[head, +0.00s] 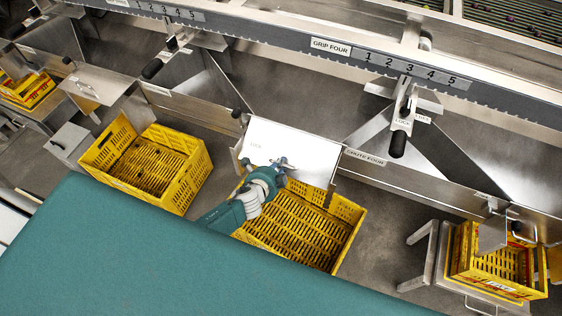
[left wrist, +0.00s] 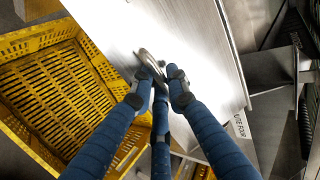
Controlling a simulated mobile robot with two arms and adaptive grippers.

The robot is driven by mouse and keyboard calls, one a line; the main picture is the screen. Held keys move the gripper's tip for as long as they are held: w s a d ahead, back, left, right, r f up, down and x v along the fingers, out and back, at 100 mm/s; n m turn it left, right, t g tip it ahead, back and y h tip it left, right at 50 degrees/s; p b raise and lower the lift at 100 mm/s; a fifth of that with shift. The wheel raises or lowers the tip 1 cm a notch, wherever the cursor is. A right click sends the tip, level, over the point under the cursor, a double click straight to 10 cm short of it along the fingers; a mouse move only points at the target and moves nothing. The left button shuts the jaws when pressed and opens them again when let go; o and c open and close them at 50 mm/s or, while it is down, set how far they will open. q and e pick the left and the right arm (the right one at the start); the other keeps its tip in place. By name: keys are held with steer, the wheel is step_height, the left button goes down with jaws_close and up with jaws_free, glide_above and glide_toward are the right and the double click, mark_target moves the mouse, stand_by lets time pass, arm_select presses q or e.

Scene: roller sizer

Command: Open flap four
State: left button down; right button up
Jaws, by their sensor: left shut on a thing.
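The flap (head: 292,146), a pale metal plate, is beside the label reading CHUTE FOUR (head: 366,157), above a yellow crate. It also fills the upper middle of the left wrist view (left wrist: 190,40). My left gripper (head: 279,166) is at the flap's lower edge. In the left wrist view its blue fingers (left wrist: 158,78) are shut on the flap's metal handle (left wrist: 148,60), which is partly hidden between them. The flap looks tilted, but its exact angle is hard to tell. My right gripper is not in view.
A yellow crate (head: 352,212) stands below the flap, and another yellow crate (head: 205,160) is to its left. A black-handled lever (head: 397,143) hangs above and right. A small metal stand with a yellow crate (head: 535,285) is at the right. Grey floor (head: 385,215) shows between them.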

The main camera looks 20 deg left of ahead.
arm_select(q)
step_height(320, 180, up, 4)
steer(key=shift+r+p, duration=0.25)
steer(key=shift+p, duration=0.95)
steer(key=shift+r+p, duration=0.95)
steer(key=shift+r, duration=0.2)
steer(key=c, duration=1.8)
jaws_free()
steer(key=shift+s, duration=0.1)
steer(key=shift+f, duration=0.1)
